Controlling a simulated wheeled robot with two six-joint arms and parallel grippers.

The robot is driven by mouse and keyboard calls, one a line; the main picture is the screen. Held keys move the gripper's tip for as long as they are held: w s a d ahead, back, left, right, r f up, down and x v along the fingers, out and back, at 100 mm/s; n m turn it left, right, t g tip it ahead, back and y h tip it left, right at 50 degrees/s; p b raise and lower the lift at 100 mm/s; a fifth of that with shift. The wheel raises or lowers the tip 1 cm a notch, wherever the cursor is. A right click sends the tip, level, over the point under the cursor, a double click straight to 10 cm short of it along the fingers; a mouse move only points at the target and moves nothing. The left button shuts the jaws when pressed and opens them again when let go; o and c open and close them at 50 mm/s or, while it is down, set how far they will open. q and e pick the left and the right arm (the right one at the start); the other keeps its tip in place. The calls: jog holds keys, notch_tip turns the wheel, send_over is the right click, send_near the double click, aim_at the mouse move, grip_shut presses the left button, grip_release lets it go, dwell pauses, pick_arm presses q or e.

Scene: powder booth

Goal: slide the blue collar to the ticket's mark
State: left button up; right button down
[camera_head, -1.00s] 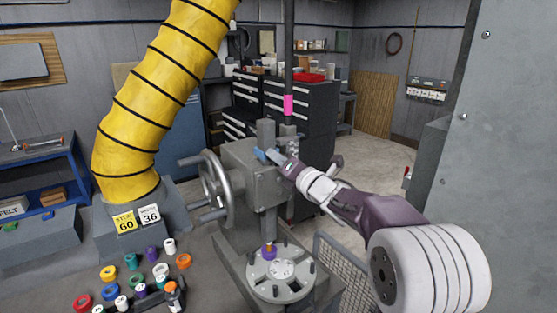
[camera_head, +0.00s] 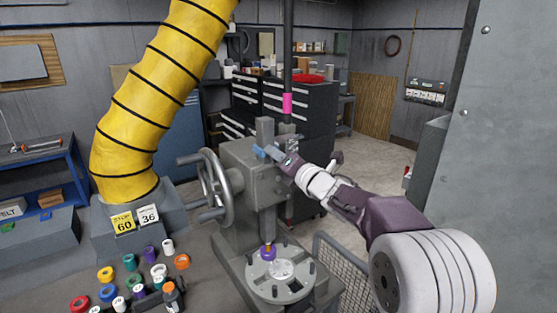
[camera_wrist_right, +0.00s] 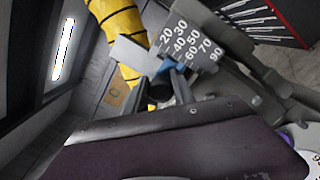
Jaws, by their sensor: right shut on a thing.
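The blue collar (camera_wrist_right: 172,67) sits at the numbered scale (camera_wrist_right: 190,45) on the grey press (camera_head: 250,175), close to the 40 and 60 figures in the wrist view; its exact reading is hard to tell. My right gripper (camera_head: 270,154) is shut on it at the top of the press; its two dark fingers (camera_wrist_right: 163,88) show in the wrist view, reaching to the collar. The yellow ticket (camera_head: 123,222) reads STOP 60, and a white tag (camera_head: 149,215) beside it reads 36. My left gripper is out of view.
A handwheel (camera_head: 213,190) stands on the press's left side, and a round plate (camera_head: 280,285) lies below its ram. Several coloured spools and a bottle (camera_head: 173,296) are at the lower left. A yellow duct (camera_head: 150,95) rises behind. A grey panel (camera_head: 510,130) bounds the right.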

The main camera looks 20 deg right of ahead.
jog(key=c, duration=1.3)
grip_release()
jog(key=shift+c, duration=0.2)
jog(key=shift+a, duration=0.2)
jog(key=b+v, duration=0.2)
jog(key=v, duration=0.7)
jog(key=shift+b, duration=0.3)
